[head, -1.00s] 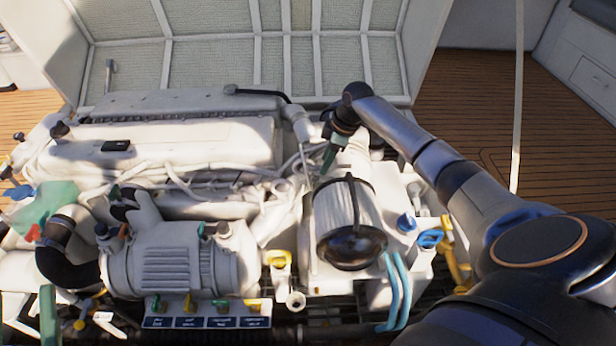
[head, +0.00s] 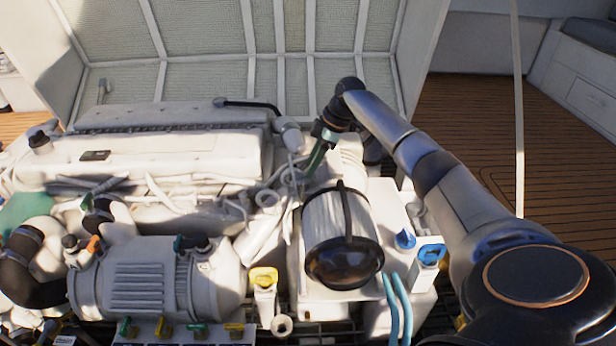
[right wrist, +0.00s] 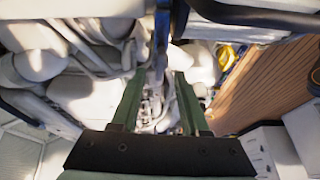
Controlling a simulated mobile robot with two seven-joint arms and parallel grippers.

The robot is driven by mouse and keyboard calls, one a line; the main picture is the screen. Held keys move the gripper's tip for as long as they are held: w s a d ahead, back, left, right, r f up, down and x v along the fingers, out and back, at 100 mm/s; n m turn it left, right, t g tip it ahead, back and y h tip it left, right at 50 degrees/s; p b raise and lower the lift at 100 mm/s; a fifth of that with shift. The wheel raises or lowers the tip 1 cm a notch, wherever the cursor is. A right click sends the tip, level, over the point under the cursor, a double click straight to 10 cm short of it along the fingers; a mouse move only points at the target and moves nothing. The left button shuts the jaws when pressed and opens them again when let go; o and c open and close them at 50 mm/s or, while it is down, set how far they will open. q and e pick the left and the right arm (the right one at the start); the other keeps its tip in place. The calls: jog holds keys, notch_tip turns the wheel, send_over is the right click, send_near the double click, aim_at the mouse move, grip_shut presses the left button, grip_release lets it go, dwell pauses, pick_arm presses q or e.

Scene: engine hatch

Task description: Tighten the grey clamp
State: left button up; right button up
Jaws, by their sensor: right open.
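My right gripper (head: 314,160) reaches in from the right and points down behind the striped filter (head: 338,225), over pale pipes. In the right wrist view its two green fingers (right wrist: 160,76) stand apart. A dark narrow bar (right wrist: 160,40) shows beyond and between the fingertips, and I cannot tell what it is or whether they touch it. I cannot single out the grey clamp for certain. A greyish band (head: 28,233) sits around the black hose (head: 22,268) at the far left. My left gripper is not in view.
The white engine block (head: 170,155) fills the left and middle. A raised hatch lid (head: 225,85) stands behind it. A yellow-capped filler (head: 263,280), a blue-handled valve (head: 431,253) and blue hoses (head: 396,305) are at the front. Wooden deck (head: 470,130) is open at right.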

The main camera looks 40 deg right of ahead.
aim_at(306, 182)
jog(key=shift+b+x, duration=0.35)
jog(key=shift+x, duration=0.95)
jog(key=shift+c, duration=0.3)
grip_shut()
